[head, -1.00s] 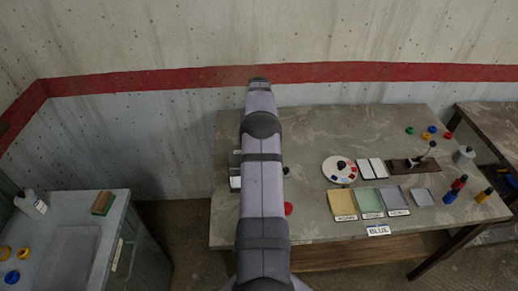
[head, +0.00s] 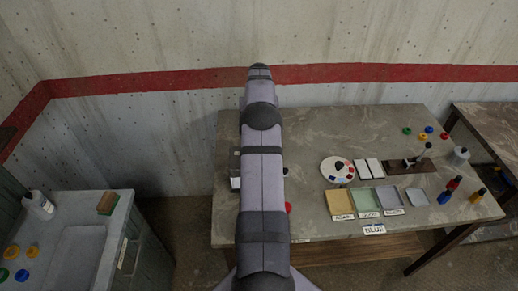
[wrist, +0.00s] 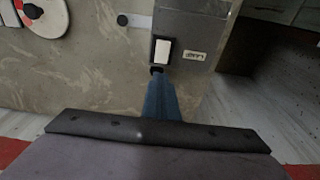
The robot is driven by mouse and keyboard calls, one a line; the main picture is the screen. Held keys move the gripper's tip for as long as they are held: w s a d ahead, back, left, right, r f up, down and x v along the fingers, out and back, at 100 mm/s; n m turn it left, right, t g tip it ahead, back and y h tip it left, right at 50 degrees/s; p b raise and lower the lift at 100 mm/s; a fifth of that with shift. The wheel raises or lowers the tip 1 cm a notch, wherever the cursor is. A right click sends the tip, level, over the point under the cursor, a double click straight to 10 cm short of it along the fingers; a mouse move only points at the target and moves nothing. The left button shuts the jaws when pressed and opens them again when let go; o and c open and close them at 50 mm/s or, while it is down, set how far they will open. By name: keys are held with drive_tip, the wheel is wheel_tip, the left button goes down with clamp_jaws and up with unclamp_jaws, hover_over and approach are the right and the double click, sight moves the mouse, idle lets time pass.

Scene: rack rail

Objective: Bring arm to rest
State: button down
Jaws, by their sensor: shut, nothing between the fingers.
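My arm (head: 262,175) rises through the middle of the head view and hides part of the table; my gripper is hidden there. In the wrist view my gripper (wrist: 157,76) shows as narrow blue-grey fingers beyond a dark bar. The fingers are shut and hold nothing. Their tips appear in front of a grey panel with a white rocker switch (wrist: 162,51) and a small label (wrist: 195,55). I cannot tell the gap between the tips and the panel.
The table (head: 320,135) bears a white round dial (head: 337,170), labelled trays (head: 363,199), a BLUE sign (head: 374,230) and several small bottles at the right. A side cabinet (head: 75,240) stands at left. The wall is behind.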

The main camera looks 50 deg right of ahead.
idle(0.4)
drive_tip(key=w+a+r+n+b, duration=0.15)
drive_tip(key=a+n+b, duration=0.35)
drive_tip(key=a, duration=2.2)
drive_tip(key=s+a+f+n+b, duration=0.2)
drive_tip(key=s+a, duration=0.7)
drive_tip(key=s, duration=0.1)
drive_tip(key=s+a+f+n+g+y+b, duration=0.1)
drive_tip(key=s+a+f+n+b, duration=0.1)
drive_tip(key=s+a, duration=0.8)
drive_tip(key=shift+s+f, duration=0.3)
drive_tip(key=shift+f, duration=0.5)
